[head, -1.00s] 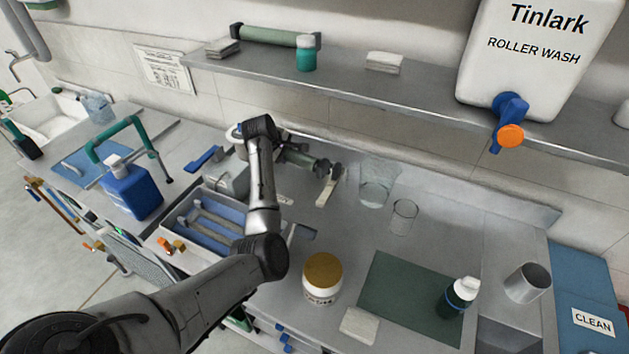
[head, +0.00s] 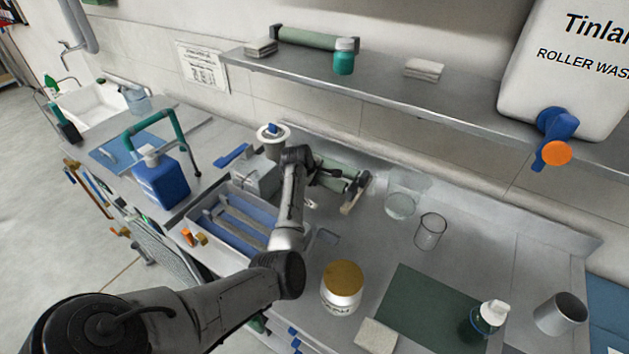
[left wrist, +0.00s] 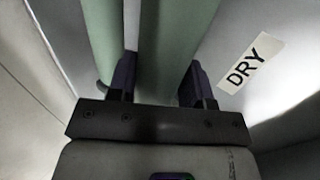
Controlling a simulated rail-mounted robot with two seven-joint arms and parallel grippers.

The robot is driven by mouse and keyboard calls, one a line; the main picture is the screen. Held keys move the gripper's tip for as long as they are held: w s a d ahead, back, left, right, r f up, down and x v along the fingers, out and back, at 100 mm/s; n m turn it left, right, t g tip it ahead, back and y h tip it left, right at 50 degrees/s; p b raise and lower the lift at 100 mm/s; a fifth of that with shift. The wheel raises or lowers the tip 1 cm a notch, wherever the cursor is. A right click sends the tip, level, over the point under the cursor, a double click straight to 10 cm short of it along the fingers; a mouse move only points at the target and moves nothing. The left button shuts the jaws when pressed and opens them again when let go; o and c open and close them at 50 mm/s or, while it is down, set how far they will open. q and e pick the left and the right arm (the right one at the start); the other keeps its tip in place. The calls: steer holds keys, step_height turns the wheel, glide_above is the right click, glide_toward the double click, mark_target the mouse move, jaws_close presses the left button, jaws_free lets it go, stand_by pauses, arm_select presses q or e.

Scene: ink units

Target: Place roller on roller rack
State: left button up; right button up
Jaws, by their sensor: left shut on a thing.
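My left gripper (head: 318,178) is over the back of the bench, partly hidden behind its own wrist. In the left wrist view its two dark fingers are shut on a green roller (left wrist: 176,45). A second green roller (left wrist: 102,35) lies alongside, just left of the held one. In the head view green roller surface (head: 340,166) shows by the roller rack (head: 354,194), which has a pale end bar and stands near the back wall. The arm hides much of the rack, and I cannot tell whether the held roller touches it. My right gripper is not in view.
A grey tray (head: 205,240) with a blue inside stands left of my forearm. A glass beaker (head: 430,232), a larger clear vessel (head: 402,203) and a gold-lidded jar (head: 342,287) stand to the right. A shelf (head: 400,88) overhangs the back. A DRY label (left wrist: 249,62) marks the bench.

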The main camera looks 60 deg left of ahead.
arm_select(q)
steer(key=shift+f, duration=0.9)
steer(key=o, duration=1.1)
steer(key=shift+f, duration=0.1)
steer(key=shift+o, duration=0.2)
steer(key=shift+s+r, duration=0.1)
steer(key=shift+r, duration=0.3)
steer(key=p+v, duration=0.2)
steer(key=v, duration=0.9)
steer(key=shift+r+p, duration=0.2)
steer(key=shift+p, duration=0.2)
